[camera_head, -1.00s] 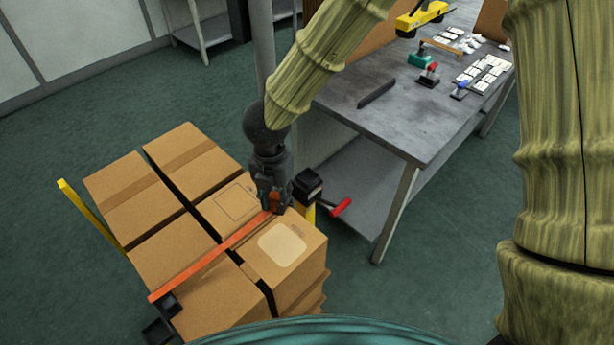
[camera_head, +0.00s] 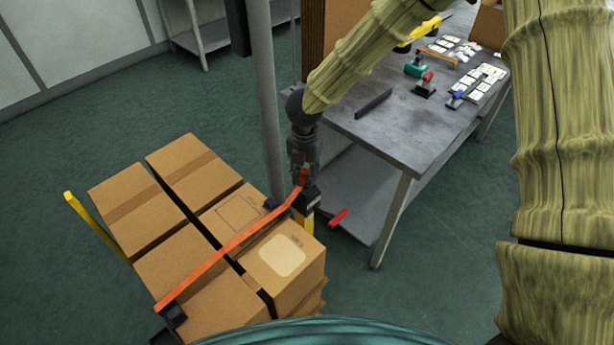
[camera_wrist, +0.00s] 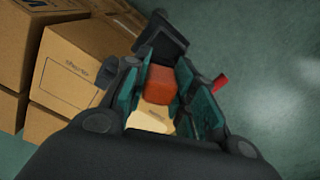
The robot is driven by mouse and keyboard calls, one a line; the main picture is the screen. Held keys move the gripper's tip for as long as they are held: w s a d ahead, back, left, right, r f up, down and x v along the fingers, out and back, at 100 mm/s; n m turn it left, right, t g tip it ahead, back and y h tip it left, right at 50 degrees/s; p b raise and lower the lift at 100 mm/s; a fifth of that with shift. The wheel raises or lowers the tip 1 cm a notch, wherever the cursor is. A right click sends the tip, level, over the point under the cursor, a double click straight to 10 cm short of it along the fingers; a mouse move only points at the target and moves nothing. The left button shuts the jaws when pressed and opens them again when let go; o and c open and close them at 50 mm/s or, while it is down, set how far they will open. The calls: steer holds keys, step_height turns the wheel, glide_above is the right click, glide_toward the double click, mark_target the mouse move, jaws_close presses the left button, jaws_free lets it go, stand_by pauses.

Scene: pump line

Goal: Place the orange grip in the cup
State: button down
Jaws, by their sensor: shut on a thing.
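The orange grip (camera_head: 303,177) is at the upper end of a long orange strap (camera_head: 232,243). In the wrist view the grip (camera_wrist: 159,83) shows as an orange-red block between the fingers. My gripper (camera_head: 302,174) is shut on it. A black square cup (camera_head: 310,199) sits on a yellow post, just below and beside the gripper and partly hidden by it. In the wrist view the cup (camera_wrist: 161,42) lies just beyond the grip. I cannot tell whether the grip touches the cup.
Cardboard boxes (camera_head: 180,265) stand stacked under the strap, with a black holder (camera_head: 172,315) at its lower end. A red lever (camera_head: 338,218) sticks out right of the post. A grey workbench (camera_head: 395,135) with small parts stands close to the right.

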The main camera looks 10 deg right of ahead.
steer(key=shift+w+d+f, duration=0.1)
steer(key=shift+w+d, duration=0.25)
steer(key=shift+w, duration=0.05)
steer(key=shift+f+p, duration=0.7)
steer(key=shift+f, duration=1.05)
steer(key=shift+s+f, duration=0.15)
steer(key=shift+f, duration=0.2)
steer(key=shift+s+f+b, duration=0.2)
steer(key=shift+f+b, duration=0.05)
steer(key=shift+b, duration=0.1)
steer(key=c, duration=1.2)
jaws_free()
steer(key=shift+f, duration=0.15)
steer(key=shift+o, duration=0.2)
steer(key=shift+w+f, duration=0.15)
steer(key=shift+r, duration=0.25)
